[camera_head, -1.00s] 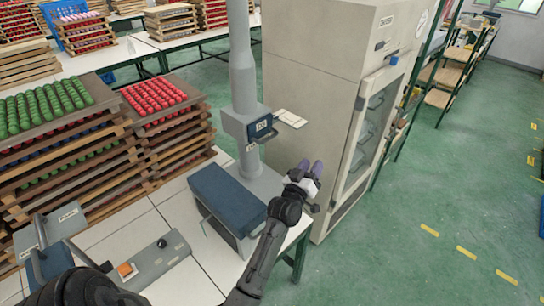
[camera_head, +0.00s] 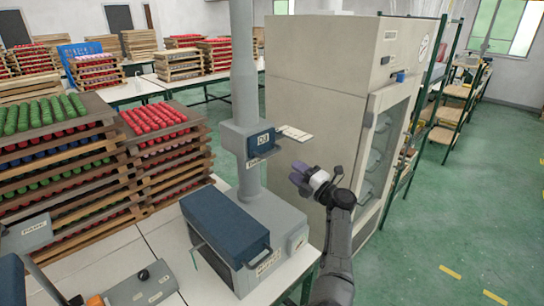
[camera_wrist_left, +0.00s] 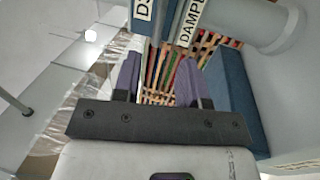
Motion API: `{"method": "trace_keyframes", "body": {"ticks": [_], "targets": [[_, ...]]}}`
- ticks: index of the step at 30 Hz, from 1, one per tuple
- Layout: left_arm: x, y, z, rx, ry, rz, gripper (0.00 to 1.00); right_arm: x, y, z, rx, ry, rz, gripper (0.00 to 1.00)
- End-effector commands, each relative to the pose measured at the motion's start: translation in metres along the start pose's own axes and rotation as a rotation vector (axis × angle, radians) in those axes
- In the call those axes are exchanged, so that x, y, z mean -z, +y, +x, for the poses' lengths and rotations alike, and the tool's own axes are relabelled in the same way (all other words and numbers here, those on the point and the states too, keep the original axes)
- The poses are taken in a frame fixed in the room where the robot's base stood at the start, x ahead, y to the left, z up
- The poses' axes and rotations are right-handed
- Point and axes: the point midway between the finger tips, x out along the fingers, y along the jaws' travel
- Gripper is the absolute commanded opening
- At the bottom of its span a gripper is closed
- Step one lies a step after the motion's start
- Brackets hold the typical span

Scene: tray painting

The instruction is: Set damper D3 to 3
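The damper D3 (camera_head: 262,141) is a blue-grey box with a white D3 label, on the vertical grey duct (camera_head: 244,80). A pale plate (camera_head: 295,133) sticks out of its right side. In the left wrist view, the D3 label (camera_wrist_left: 143,9) and a label reading DAMP (camera_wrist_left: 193,22) show at the top, cut off by the edge. The damper's setting is too small to read. My right gripper is out of view.
A grey machine with a blue lid (camera_head: 225,222) stands below the duct on the white table (camera_head: 165,235). A tall beige cabinet (camera_head: 320,95) stands close behind my left gripper. Stacked trays of red and green pieces (camera_head: 60,150) fill the left. Green floor (camera_head: 440,220) is free at right.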

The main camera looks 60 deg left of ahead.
Motion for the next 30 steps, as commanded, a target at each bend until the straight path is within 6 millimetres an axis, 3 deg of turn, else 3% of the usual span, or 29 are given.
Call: {"method": "trace_keyframes", "body": {"ticks": [6,15,21,30], "targets": [[0.001,0.001,0.044,-0.002,0.002,0.001,0.39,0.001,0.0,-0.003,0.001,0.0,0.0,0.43],[0.0,0.001,0.091,-0.003,0.0,0.0,0.39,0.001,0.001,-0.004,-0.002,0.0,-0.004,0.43],[0.0,0.001,0.107,-0.003,-0.001,0.001,0.39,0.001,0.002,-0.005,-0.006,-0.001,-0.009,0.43],[0.0,0.001,0.114,-0.003,-0.001,0.001,0.39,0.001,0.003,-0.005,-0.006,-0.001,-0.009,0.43]]}}
